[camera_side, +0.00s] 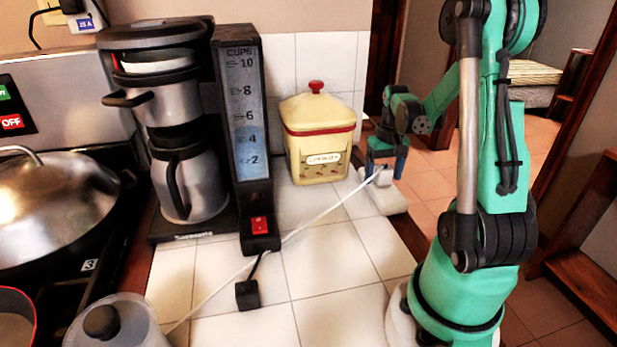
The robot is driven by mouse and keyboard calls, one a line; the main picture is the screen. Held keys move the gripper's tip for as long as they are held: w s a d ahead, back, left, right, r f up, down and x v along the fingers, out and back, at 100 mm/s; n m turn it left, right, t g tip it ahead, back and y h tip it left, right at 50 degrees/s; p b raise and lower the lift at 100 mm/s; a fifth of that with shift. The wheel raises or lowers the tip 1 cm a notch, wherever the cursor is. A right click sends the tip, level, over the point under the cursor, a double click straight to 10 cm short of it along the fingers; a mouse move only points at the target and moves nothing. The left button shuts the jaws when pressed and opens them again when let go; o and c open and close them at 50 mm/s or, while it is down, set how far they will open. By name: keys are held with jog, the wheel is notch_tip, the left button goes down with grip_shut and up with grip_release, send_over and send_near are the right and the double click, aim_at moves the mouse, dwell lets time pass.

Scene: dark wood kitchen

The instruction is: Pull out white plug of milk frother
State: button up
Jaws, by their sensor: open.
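The white plug (380,177) sits at the end of a thin white cord (322,213), at a white socket block (386,199) near the right edge of the tiled counter. The cord runs down-left towards a grey lidded vessel (118,325) with a black knob, which may be the milk frother; its lower part is cut off by the frame. My gripper (385,168) points down at the plug. Its blue fingers are open, one on each side of the plug as seen here. Whether they touch it cannot be told.
A coffee maker (178,120) stands at the back left. A yellow canister with a red knob (316,140) stands left of my gripper. A black plug (247,294) lies on the tiles. A wok with a lid (55,205) is at left. The front-middle tiles are mostly clear.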

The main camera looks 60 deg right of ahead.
aim_at(385, 167)
dwell(0.3)
grip_shut()
jog(key=shift+r, duration=0.1)
jog(key=shift+r, duration=2.95)
